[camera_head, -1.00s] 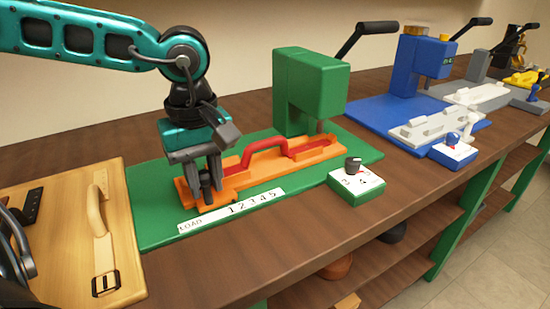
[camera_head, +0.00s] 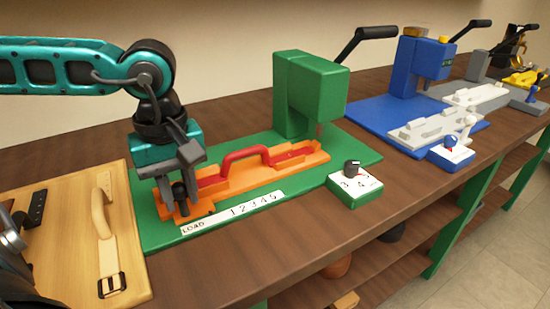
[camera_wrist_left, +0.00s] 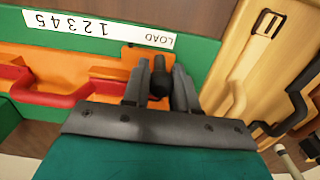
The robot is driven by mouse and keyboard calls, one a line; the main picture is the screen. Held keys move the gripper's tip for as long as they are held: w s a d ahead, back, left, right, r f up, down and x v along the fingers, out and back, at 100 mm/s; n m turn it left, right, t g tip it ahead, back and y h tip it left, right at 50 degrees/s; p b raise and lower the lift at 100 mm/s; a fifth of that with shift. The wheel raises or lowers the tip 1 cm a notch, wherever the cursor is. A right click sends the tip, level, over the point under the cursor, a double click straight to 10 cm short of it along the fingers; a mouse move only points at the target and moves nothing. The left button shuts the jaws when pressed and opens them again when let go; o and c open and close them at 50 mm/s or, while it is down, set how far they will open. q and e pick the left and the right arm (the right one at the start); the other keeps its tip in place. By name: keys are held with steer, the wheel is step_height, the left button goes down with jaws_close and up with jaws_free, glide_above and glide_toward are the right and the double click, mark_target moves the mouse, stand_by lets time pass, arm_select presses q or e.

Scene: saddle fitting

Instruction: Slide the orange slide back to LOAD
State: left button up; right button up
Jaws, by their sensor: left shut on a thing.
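The orange slide (camera_head: 230,183) lies on the green base plate (camera_head: 150,232), with a red curved strap (camera_head: 262,151) along it. Its left end is beside the word LOAD on the white scale strip (camera_head: 232,213). My left gripper (camera_head: 178,200) is shut on the black knob at the slide's left end. In the left wrist view the knob (camera_wrist_left: 158,80) stands between the two fingers, and the LOAD mark (camera_wrist_left: 158,39) is just beyond it. My right gripper cannot be made out with certainty; dark parts show at the lower left edge.
A green press (camera_head: 310,90) stands behind the slide's right end. A green dial box (camera_head: 355,187) sits in front. A wooden board (camera_head: 75,250) with a strap and buckle lies to the left. Blue (camera_head: 420,65) and grey stations stand farther right.

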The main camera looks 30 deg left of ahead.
arm_select(q)
steer(key=shift+s+a, duration=0.35)
steer(key=shift+s, duration=0.2)
steer(key=shift+s+a, duration=0.15)
steer(key=shift+s, duration=0.1)
steer(key=shift+s+a+b, duration=0.2)
steer(key=shift+s+b, duration=0.25)
steer(key=shift+s, duration=0.05)
steer(key=shift+s+a, duration=0.25)
steer(key=shift+s, duration=0.2)
steer(key=shift+o, duration=0.8)
steer(key=shift+s, duration=0.15)
steer(key=o, duration=0.6)
steer(key=shift+s+a, duration=0.1)
steer(key=shift+s, duration=0.05)
steer(key=shift+r, duration=0.1)
